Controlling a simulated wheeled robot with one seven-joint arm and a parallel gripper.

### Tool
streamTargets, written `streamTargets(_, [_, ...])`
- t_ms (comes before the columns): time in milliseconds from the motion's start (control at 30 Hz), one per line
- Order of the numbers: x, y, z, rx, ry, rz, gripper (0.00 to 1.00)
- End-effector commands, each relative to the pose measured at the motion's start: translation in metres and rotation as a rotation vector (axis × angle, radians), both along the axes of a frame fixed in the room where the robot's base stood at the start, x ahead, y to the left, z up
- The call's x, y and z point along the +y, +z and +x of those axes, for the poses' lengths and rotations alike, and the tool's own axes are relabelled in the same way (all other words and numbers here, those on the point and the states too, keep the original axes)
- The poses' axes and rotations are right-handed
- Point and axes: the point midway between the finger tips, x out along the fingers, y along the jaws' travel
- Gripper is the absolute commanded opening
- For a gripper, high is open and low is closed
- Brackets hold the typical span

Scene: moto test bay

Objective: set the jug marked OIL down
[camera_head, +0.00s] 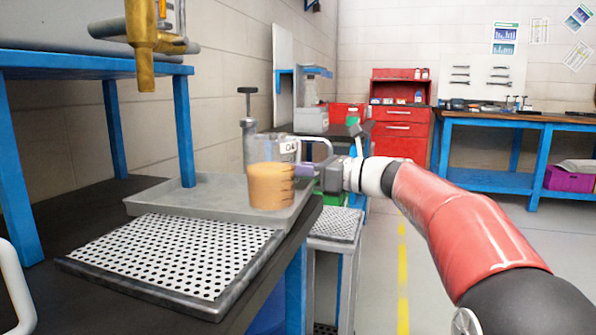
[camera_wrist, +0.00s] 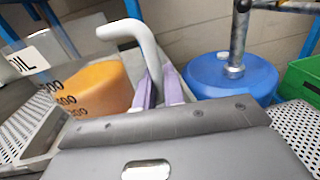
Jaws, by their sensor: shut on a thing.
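The jug marked OIL (camera_head: 271,186) is clear, with amber liquid in its lower part and a white label near its top. It is upright over the grey metal tray (camera_head: 160,205); I cannot tell whether its base touches the tray. My gripper (camera_head: 308,170) comes from the right, its purple fingers shut on the jug's pale handle. In the wrist view, the fingers (camera_wrist: 158,90) close around the handle (camera_wrist: 140,45), with the jug's amber body (camera_wrist: 95,85) and OIL label (camera_wrist: 25,63) at left.
A perforated plate (camera_head: 175,255) lies on the dark bench in front of the tray. A blue stand (camera_head: 183,130) with a brass nozzle (camera_head: 142,45) is at left. A pump with a T-handle (camera_head: 247,120) stands behind the jug. A blue drum (camera_wrist: 225,75) and green bin (camera_wrist: 303,78) show in the wrist view.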

Motion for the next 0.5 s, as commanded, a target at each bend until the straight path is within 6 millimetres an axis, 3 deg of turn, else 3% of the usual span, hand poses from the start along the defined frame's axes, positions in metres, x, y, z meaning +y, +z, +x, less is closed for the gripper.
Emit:
streamTargets(167, [0.0001, -0.0008, -0.0003, -0.001, 0.0, 0.002, 0.0])
streamTargets(200, [0.0, -0.0014, 0.0, 0.0, 0.0, 0.0, 0.15])
streamTargets(333, [0.0001, -0.0013, 0.0001, 0.0, 0.0, 0.0, 0.32])
streamTargets(500, [0.0001, -0.0012, 0.0001, 0.0, 0.0, 0.0, 0.32])
